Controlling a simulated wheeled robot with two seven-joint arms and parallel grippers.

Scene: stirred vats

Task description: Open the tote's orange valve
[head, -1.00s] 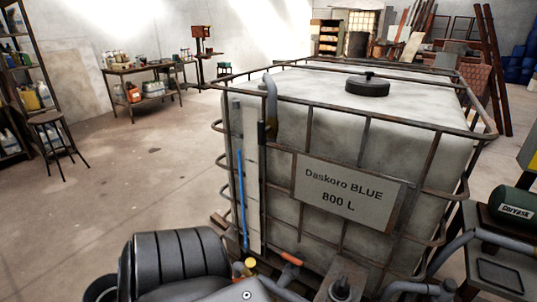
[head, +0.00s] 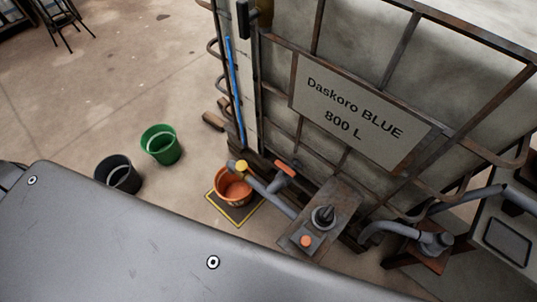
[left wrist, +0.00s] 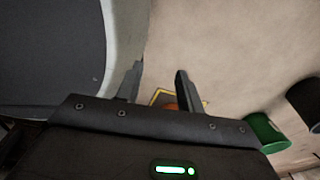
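The caged white tote (head: 465,90) with its sign "Daskoro BLUE 800 L" (head: 350,110) fills the right of the head view. Its orange valve handle (head: 285,168) sits low at the front, on a grey pipe (head: 280,205) with a yellow part (head: 240,167) at its left end. An orange bucket (head: 234,190) stands below that end on a yellow-edged mat (head: 243,223). In the left wrist view my left gripper (left wrist: 158,84) has its fingers apart with nothing between them. A sliver of orange and the mat's yellow edge show beyond the fingers. My right gripper is not in view.
A green bucket (head: 160,145) and a dark bucket (head: 118,174) stand on the floor to the left. A box with a black knob and an orange button (head: 307,241) stands right of the valve. Another grey pipe (head: 390,228) lies farther right.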

